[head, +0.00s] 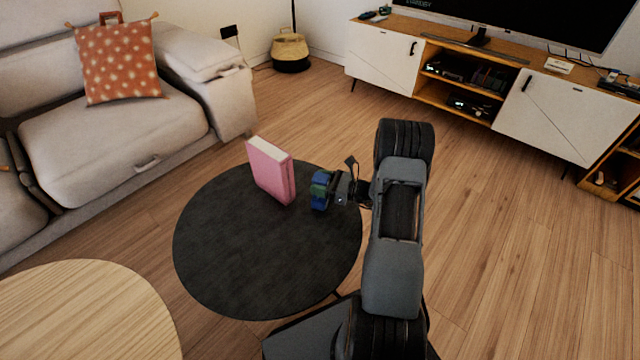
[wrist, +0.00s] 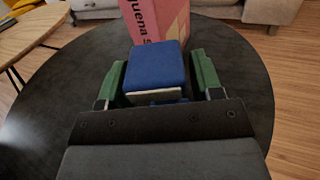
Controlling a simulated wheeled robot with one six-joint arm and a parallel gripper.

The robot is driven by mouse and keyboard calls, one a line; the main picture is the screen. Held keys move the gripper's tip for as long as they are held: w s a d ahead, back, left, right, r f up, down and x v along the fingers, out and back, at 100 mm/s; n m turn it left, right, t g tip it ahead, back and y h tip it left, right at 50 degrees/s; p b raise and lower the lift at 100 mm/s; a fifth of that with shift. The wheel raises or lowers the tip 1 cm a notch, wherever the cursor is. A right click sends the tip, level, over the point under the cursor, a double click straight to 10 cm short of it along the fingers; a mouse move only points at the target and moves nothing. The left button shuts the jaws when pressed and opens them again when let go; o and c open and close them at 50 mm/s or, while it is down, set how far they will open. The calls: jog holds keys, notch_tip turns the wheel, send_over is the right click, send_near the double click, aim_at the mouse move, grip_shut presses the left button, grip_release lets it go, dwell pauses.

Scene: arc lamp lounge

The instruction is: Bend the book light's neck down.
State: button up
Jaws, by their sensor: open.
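A pink book (head: 270,172) with pale pages stands upright on the black round table (head: 230,270). Its printed cover also shows at the top of the wrist view (wrist: 152,20). A blue block with a pale underside, apparently the book light's head (wrist: 153,66), is in front of the book in the wrist view. My gripper (wrist: 157,72) is open, with one green finger on each side of this blue head. Narrow gaps seem to show beside it. In the head view my gripper (head: 321,190) is just right of the book. The light's neck and clip are hidden.
A wooden round table (head: 85,315) stands at the lower left. A grey sofa (head: 110,135) with an orange cushion (head: 117,60) is behind it. A white and wood TV cabinet (head: 550,115) stands at the back right. The front of the black table is clear.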

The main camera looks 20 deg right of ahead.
jog(key=shift+w+a, duration=0.2)
